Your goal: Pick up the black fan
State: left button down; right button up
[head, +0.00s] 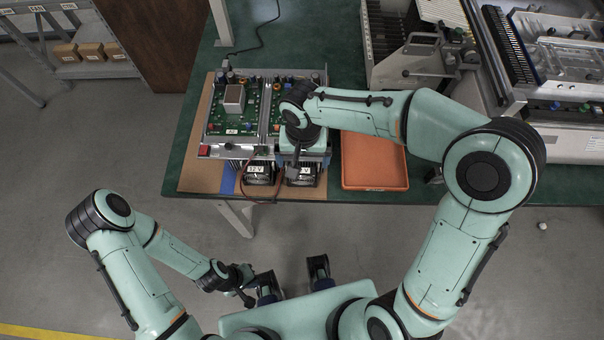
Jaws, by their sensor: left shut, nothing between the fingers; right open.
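Two black fans are at the front edge of the electronics unit on the table, a left one (260,173) and a right one (303,175), each with a pale label. I cannot tell which one the task means. My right gripper (293,172) points down over the unit's front, at the right fan, and partly covers it. It is open; whether it touches the fan is not clear. My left gripper (248,292) is shut and empty, low in front of the table, away from the fans.
The electronics unit (204,151) carries green circuit boards and sits on a brown board (196,178). An orange tray (375,165) lies to its right, under my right arm. Machinery (570,120) stands at right.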

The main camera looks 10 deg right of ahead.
aim_at(305, 170)
jog(key=f, duration=0.6)
jog(key=shift+w+f, duration=0.2)
jog(key=shift+w, duration=0.05)
jog(key=c, duration=0.9)
